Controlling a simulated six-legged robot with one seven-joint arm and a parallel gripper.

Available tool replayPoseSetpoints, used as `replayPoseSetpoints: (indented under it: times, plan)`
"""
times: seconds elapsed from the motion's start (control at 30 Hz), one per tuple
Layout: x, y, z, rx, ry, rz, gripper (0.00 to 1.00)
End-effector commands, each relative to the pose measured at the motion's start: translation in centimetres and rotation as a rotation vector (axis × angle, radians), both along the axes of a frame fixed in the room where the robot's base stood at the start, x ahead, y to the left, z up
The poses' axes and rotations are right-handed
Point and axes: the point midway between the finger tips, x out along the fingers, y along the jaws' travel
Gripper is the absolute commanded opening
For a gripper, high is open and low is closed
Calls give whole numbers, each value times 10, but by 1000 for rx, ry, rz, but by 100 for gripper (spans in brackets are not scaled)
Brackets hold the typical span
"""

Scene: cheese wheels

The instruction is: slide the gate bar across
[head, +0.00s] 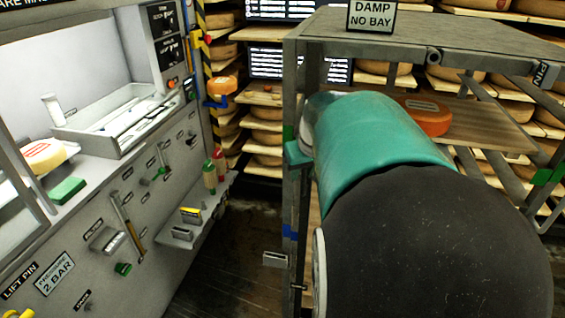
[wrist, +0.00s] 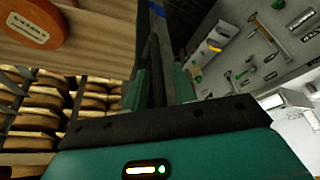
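My gripper (head: 299,154) is at the front upright of the grey rack (head: 300,45) in the head view. My teal and black arm hides much of it. In the wrist view my gripper's fingers (wrist: 161,85) lie along a dark upright post with a blue band (wrist: 157,8). I cannot tell whether they touch it or close on it. The gate bar cannot be picked out with certainty. A grey rail with a round end (head: 433,55) runs under the rack's top at the right, and part of the rack is hidden by my arm.
An orange cheese wheel (head: 426,116) sits on the rack's wooden board (head: 485,130); the wheel also shows in the wrist view (wrist: 35,22). A grey workbench panel (head: 130,200) with hung tools stands at the left. Cheese shelves (head: 265,115) fill the back. Open floor (head: 225,270) lies between bench and rack.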

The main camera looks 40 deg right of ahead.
Motion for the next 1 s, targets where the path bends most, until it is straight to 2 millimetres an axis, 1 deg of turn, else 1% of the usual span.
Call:
replayPoseSetpoints:
  times: [0.03,0.1,0.13,0.4,0.57,0.67,0.77,0.87,1.0]
  plan:
    - [0,0,0,0,0,0,17]
    - [0,0,0,0,0,0,3]
    - [0,0,0,0,0,0,0]
    - [-1,-1,1,-1,-1,1,0]
    - [-11,-8,1,-2,0,-1,0]
    - [-24,-18,1,-1,-1,-3,0]
    - [-42,-32,1,-1,-1,-3,0]
    - [-65,-50,1,-1,-1,-5,0]
    - [-102,-78,1,-1,0,-6,0]
